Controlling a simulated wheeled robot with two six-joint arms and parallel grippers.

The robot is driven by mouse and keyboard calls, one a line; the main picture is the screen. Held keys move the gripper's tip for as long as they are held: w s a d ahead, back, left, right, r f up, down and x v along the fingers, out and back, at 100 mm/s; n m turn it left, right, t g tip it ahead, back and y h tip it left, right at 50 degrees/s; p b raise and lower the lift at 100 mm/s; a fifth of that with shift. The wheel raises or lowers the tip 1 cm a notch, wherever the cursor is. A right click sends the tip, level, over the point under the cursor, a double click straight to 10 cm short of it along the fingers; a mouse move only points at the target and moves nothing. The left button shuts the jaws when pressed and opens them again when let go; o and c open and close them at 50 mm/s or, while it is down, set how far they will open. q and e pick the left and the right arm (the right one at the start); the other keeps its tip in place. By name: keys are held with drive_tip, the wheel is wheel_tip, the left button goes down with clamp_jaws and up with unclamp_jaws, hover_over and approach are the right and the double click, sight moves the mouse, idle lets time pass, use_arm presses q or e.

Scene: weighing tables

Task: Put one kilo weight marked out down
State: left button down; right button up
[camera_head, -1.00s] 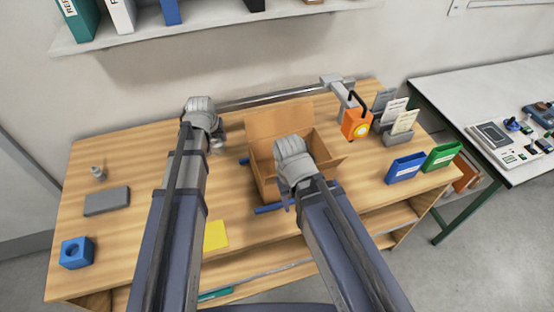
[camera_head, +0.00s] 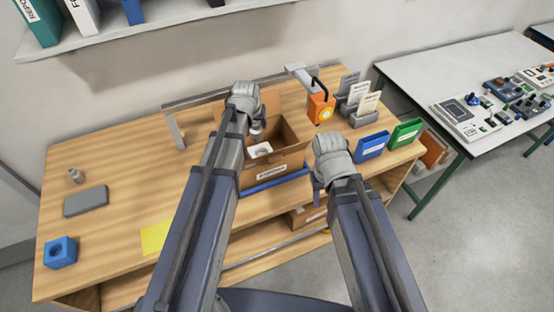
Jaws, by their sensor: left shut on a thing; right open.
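My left gripper (camera_head: 256,124) is shut on a small grey metal weight (camera_head: 257,134) and holds it over the open cardboard box (camera_head: 292,158). The glove-like hand hides much of the weight, and I cannot read any marking on it. A pale round thing with a dark centre (camera_head: 260,150) shows inside the box. Another small grey weight (camera_head: 75,176) stands at the table's far left. My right gripper (camera_head: 318,186) is open and empty, to the right of the box near the table's front edge.
An orange hanging scale (camera_head: 320,110) hangs from a grey arm behind the box. Card holders (camera_head: 362,108), a blue bin (camera_head: 371,146) and a green bin (camera_head: 405,133) stand right. A grey block (camera_head: 86,201), blue holed cube (camera_head: 60,252) and yellow note (camera_head: 155,237) lie left.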

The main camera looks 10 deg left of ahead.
sight(261, 137)
use_arm(q)
drive_tip(key=shift+d+r+p, duration=0.5)
drive_tip(key=shift+r, duration=0.2)
drive_tip(key=shift+d+r+p, duration=0.2)
drive_tip(key=shift+r+p, duration=0.1)
drive_tip(key=shift+r, duration=0.05)
wheel_tip(261, 137, up, 2)
drive_tip(key=shift+w+p, duration=0.1)
drive_tip(key=shift+p, duration=0.95)
drive_tip(key=shift+r+m+p, duration=0.3)
drive_tip(key=shift+r+p, duration=0.4)
drive_tip(key=shift+r, duration=0.05)
use_arm(e)
wheel_tip(261, 137, up, 6)
drive_tip(key=d+f, duration=0.1)
use_arm(q)
wheel_tip(261, 137, down, 6)
drive_tip(key=b, duration=0.5)
drive_tip(key=shift+r+b, duration=0.1)
drive_tip(key=shift+b, duration=0.25)
use_arm(e)
wheel_tip(261, 137, down, 5)
drive_tip(key=shift+s+f, duration=0.15)
use_arm(q)
wheel_tip(261, 137, down, 6)
drive_tip(key=b, duration=0.6)
use_arm(e)
wheel_tip(261, 137, down, 6)
drive_tip(key=shift+f, duration=0.15)
